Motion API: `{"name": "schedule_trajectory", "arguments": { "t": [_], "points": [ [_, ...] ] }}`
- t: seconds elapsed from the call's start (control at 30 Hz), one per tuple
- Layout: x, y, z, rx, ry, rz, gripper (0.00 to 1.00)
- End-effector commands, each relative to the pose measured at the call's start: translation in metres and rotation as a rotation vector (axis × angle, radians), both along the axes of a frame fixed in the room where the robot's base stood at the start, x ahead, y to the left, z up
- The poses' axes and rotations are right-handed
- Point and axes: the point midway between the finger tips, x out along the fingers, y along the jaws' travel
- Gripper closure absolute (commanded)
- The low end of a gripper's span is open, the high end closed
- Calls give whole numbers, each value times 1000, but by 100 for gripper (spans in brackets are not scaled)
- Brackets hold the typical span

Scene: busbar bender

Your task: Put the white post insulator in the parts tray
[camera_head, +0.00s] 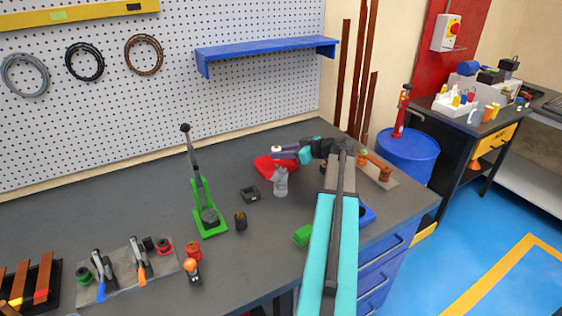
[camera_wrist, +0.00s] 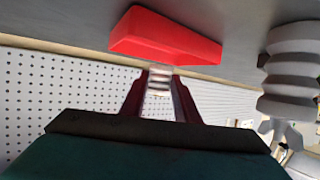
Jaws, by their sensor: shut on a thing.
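My gripper (camera_head: 284,152) is raised above the back of the bench, pointing left, and its dark red fingers (camera_wrist: 160,98) are shut on the white post insulator (camera_wrist: 159,80). The insulator's white end (camera_head: 276,149) shows at the fingertips in the head view; the fingers partly hide it. A red tray (camera_head: 263,164), which looks like the parts tray, sits on the bench just below and beside the held insulator. In the wrist view the red tray (camera_wrist: 165,38) appears above the fingertips, apart from them. Its inside cannot be seen clearly.
A larger grey-white ribbed insulator (camera_head: 281,183) stands close in front of the tray; it also shows in the wrist view (camera_wrist: 291,75). The bench's back left is clear.

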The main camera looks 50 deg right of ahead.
Motion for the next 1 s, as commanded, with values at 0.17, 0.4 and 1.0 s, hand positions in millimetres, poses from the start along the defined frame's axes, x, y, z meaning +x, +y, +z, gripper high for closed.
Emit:
{"name": "schedule_trajectory", "arguments": {
  "t": [0.17, 0.4, 1.0],
  "points": [
    [0, 0, -6, 0, 0, 1, 100],
    [1, 1, -28, 3, 0, 1, 100],
    [1, 1, -40, 0, -1, 2, 100]
  ]
}}
